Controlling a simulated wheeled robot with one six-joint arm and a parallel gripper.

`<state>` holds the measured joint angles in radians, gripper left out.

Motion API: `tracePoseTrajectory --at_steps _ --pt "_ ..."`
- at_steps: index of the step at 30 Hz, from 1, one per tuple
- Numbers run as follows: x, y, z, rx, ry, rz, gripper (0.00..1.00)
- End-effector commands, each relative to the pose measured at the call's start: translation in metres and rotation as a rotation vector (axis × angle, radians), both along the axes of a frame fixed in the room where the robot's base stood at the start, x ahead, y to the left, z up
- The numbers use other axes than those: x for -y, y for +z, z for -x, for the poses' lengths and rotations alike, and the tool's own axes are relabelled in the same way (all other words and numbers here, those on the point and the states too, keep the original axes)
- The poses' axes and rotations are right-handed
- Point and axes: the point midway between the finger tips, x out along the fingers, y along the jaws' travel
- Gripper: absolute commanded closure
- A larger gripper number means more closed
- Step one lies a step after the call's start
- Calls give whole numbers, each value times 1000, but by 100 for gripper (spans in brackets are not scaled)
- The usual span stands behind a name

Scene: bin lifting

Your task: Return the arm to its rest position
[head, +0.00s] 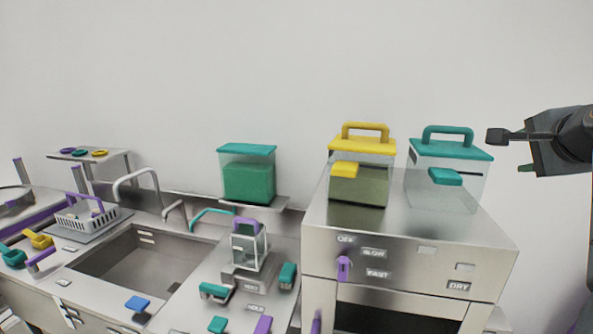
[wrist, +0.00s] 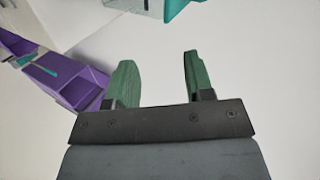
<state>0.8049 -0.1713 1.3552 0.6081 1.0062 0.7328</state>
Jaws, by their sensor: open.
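My gripper (head: 515,136) shows at the right edge of the head view, raised in the air to the right of the teal-lidded clear bin (head: 445,190). In the wrist view my gripper (wrist: 158,75) has its two green fingers spread apart with nothing between them. The teal-lidded bin stands on top of the metal appliance (head: 410,236), and the gripper appears apart from it. A yellow-lidded bin (head: 361,172) stands left of it on the same top. Most of my arm is outside the head view.
A sink (head: 145,262), a white basket (head: 88,217) and a green-filled bin (head: 248,178) stand to the left. A small clear container with a purple handle (head: 248,246) is on the counter. A purple object (wrist: 70,75) shows at the wrist view's left. The wall area above is clear.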

Motion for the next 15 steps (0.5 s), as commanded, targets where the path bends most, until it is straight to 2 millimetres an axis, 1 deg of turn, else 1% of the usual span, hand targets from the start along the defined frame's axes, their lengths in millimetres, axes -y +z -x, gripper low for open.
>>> tracePoseTrajectory --at_steps 4,8,9,11,14,15 --pt "7 -39 3 -116 30 86 52" --pt "-2 -84 6 -247 108 184 52" --pt "-8 -99 8 -288 141 214 52" --pt "-19 -123 10 -354 201 265 52" --pt "-48 -169 17 -473 342 366 52" --pt "-63 -190 22 -524 414 414 52"
